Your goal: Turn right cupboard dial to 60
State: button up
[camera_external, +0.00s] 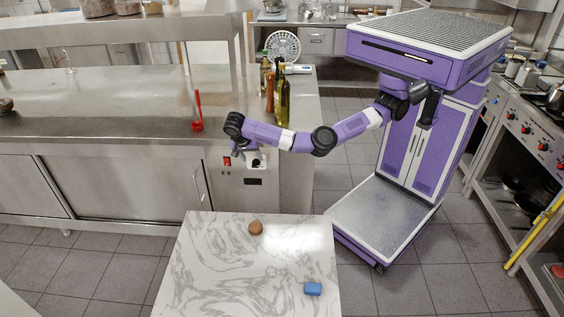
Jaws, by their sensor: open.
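The cupboard dial (257,162) is a small pale and dark knob on the steel control panel at the end of the counter. It is partly hidden by my gripper, and I cannot read its setting. My purple arm reaches left from the base and bends down at the wrist above the panel. My gripper (250,156) is open, right at the dial. I cannot tell whether its fingers touch the dial or stand around it. A red switch (227,161) sits left of the dial. A dark display (253,181) lies below it, too small to read.
Bottles (282,98) and a red utensil (197,124) stand on the counter.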

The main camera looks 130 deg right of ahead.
aim_at(256, 164)
jog(key=b+x, duration=0.1)
jog(key=x, duration=0.5)
grip_shut()
